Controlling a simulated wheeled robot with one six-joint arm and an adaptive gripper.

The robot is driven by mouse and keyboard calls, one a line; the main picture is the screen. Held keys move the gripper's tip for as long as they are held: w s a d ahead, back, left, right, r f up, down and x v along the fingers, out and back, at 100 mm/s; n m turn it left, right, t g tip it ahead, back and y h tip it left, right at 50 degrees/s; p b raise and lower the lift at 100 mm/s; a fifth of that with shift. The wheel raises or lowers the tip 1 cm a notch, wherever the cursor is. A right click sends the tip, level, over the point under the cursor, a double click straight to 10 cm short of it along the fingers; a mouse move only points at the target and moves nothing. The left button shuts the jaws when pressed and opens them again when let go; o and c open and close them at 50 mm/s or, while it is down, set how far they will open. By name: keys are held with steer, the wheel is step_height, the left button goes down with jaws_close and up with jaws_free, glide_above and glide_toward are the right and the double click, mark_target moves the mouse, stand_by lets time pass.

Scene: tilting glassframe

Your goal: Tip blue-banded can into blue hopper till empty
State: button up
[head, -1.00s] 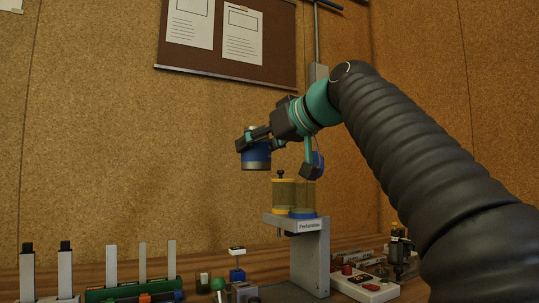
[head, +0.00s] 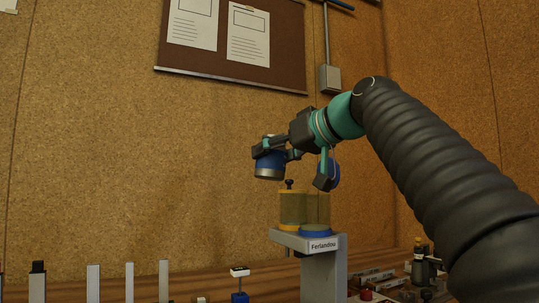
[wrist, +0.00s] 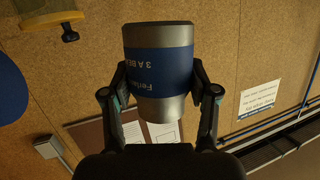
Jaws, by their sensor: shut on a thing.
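The blue-banded can (head: 269,163) is silver with a wide blue band. It shows large in the wrist view (wrist: 159,70), with lettering on the band. My gripper (head: 270,150) is shut on its sides and holds it in the air, roughly upright. The can is above and to the left of two clear hoppers in the head view. The blue hopper (head: 316,212) has a blue base ring and stands right of the yellow hopper (head: 292,208), which has a black knob on top. A round blue piece (head: 334,172) shows above the blue hopper, partly behind my gripper. The can's contents are hidden.
The hoppers sit on a grey stand (head: 322,270) with a name label. Small parts line the wooden bench (head: 200,280), with more clutter (head: 420,265) on the right. A noticeboard (head: 280,50) hangs on the cork wall behind. The air left of the can is clear.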

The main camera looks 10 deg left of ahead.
steer(key=w+d+r+m+t+y+b, duration=0.1)
steer(key=d+m+t+y, duration=0.1)
steer(key=m, duration=0.8)
steer(key=w+d+r+m+t+y+b, duration=0.1)
steer(key=m+t, duration=0.3)
steer(key=m, duration=0.6)
steer(key=shift+w+d+r+y+b, duration=0.3)
steer(key=shift+w+d+r+y, duration=0.2)
steer(key=shift+d+r, duration=0.3)
stand_by(4.0)
